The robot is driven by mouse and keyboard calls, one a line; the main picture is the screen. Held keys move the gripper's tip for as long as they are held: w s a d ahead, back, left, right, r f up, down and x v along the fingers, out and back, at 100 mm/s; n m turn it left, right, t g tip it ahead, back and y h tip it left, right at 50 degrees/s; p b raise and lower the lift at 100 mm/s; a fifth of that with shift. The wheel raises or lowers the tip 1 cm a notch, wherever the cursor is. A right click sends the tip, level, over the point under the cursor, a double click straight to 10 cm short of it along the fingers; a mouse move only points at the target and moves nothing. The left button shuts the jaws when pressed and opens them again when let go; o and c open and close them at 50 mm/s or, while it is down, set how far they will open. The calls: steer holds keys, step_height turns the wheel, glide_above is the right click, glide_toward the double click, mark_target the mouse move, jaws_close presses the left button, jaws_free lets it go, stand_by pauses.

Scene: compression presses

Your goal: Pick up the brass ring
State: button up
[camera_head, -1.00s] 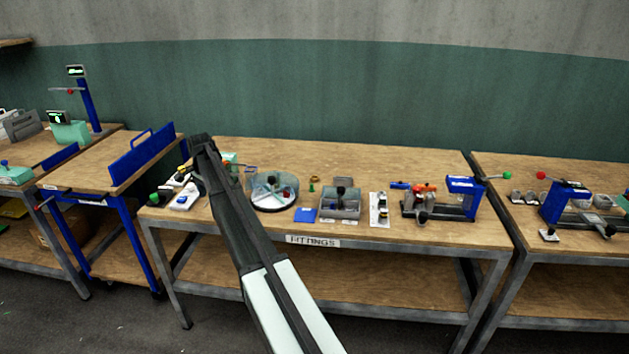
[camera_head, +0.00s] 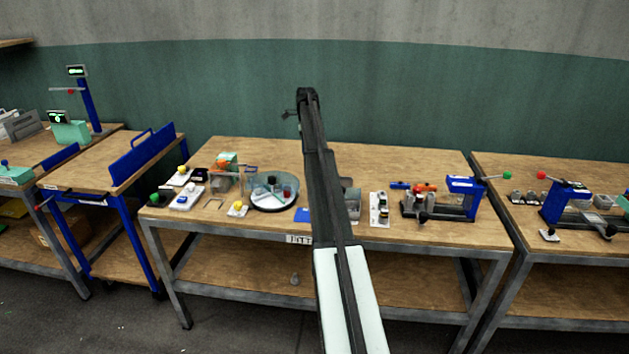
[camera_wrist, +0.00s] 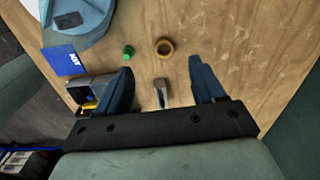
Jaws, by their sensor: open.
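The brass ring (camera_wrist: 164,47) lies flat on the wooden bench top in the wrist view, beyond the fingertips and between the lines of the two fingers. My gripper (camera_wrist: 161,65) is open and empty, above the bench and apart from the ring. In the head view, my arm reaches over the bench and hides the ring; the gripper end (camera_head: 305,95) shows dark and small at its top, and its fingers are hard to make out there.
A green fitting (camera_wrist: 128,51) stands just left of the ring. A grey block (camera_wrist: 161,92) sits between the fingers' lines, and a grey bin (camera_wrist: 90,88) is at left. A round tray (camera_head: 273,204) lies left of my arm. Bare wood lies right of the ring.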

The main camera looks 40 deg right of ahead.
steer(key=shift+m, duration=0.4)
steer(key=d+f, duration=0.1)
steer(key=f, duration=0.2)
steer(key=d+f, duration=0.1)
steer(key=f, duration=0.2)
steer(key=s+d+f, duration=0.1)
steer(key=f, duration=0.2)
steer(key=shift+f, duration=0.2)
steer(key=shift+s+a+f, duration=0.1)
steer(key=shift+s+f, duration=0.1)
steer(key=shift+f, duration=1.1)
steer(key=shift+s+a+f, duration=0.1)
steer(key=shift+s+f, duration=0.1)
steer(key=shift+f, duration=1.1)
steer(key=c, duration=1.1)
steer(key=shift+c, duration=0.2)
steer(key=shift+r, duration=0.1)
step_height(320, 180, up, 10)
